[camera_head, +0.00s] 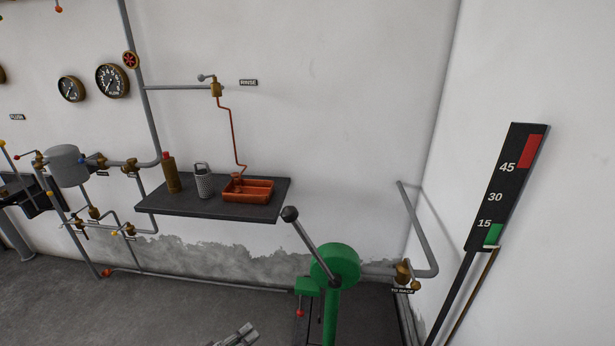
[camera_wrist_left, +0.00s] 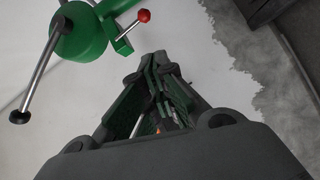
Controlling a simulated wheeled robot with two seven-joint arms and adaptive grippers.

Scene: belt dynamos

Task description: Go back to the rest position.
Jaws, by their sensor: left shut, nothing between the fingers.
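My left gripper (camera_head: 246,333) shows only as a grey tip at the bottom edge of the head view. In the left wrist view its fingers (camera_wrist_left: 160,62) come together at the tips, with nothing held between them. A green hand pump (camera_head: 335,265) with a black-knobbed lever stands right of the gripper in the head view, apart from it. The pump also shows at the upper left of the wrist view (camera_wrist_left: 82,38). My right gripper is in neither view.
A dark wall shelf (camera_head: 215,207) carries a brown bottle (camera_head: 171,175), a grater (camera_head: 204,182) and an orange tray (camera_head: 262,186). Pipes and brass valves (camera_head: 130,165) line the left wall. A black gauge board (camera_head: 507,185) stands at right. Floor left of the pump is clear.

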